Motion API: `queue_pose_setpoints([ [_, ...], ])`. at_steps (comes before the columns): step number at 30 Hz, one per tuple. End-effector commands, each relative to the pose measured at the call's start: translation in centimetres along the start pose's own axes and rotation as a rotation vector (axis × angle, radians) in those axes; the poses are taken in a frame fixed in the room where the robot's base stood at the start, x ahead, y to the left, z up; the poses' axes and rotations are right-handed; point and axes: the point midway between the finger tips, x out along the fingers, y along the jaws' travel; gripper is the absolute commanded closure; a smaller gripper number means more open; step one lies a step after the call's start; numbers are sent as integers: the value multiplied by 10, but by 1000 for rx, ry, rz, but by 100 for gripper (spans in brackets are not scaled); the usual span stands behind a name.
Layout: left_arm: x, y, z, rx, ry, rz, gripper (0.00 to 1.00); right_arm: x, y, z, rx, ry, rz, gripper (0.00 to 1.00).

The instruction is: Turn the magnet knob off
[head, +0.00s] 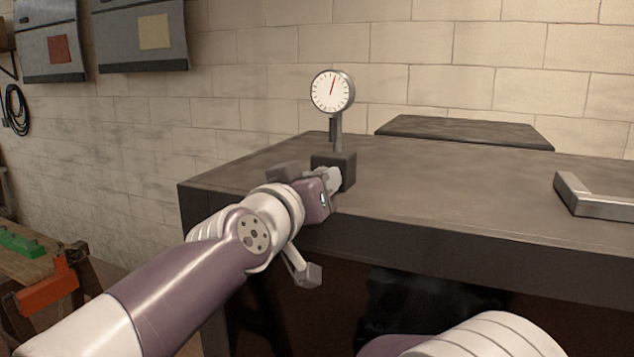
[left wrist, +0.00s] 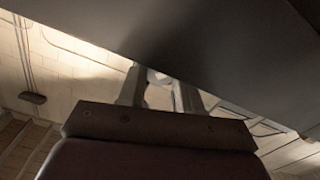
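A dial gauge with a white face and red needle (head: 332,91) stands upright on a post above a dark block-shaped magnet base (head: 347,160), near the bench's left front edge. My left gripper (head: 332,180) is at the front face of this base, and it covers the place where a knob could show. In the left wrist view, the two grey fingers of my left gripper (left wrist: 160,88) are apart, with a small pale rounded piece (left wrist: 158,76) between their tips. I cannot tell whether it is the knob or whether the fingers press on it. My right gripper is out of view.
The dark bench top (head: 440,185) is mostly clear. A metal angle piece (head: 595,203) lies at its right, and a dark flat plate (head: 465,131) is at the back against the brick wall. In the left wrist view, a large dark surface (left wrist: 215,50) hangs close above the fingers.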

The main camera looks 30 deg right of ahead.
Motion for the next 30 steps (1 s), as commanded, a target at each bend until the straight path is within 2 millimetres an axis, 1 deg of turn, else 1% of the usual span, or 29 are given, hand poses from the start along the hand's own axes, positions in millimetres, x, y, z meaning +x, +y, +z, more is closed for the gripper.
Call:
queue_pose_setpoints([
  [1, 0, 0, -1, 0, 2, 0, 51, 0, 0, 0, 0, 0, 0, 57],
  [2, 0, 0, -1, 1, 2, 0, 41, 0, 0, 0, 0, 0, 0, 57],
  [11, -1, 0, 0, 2, 1, 0, 41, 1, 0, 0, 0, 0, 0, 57],
  [14, -8, 0, 1, 1, 2, 0, 41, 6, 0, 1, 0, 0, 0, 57],
  [17, -24, -1, 3, 3, 3, 1, 41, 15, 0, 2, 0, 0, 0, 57],
  [21, -54, -1, 3, 3, 3, 1, 41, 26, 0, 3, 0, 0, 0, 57],
  [27, -100, -1, 2, 3, 3, 0, 41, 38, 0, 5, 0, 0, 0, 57],
  [30, -116, -1, 1, 3, 3, 0, 41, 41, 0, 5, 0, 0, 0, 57],
])
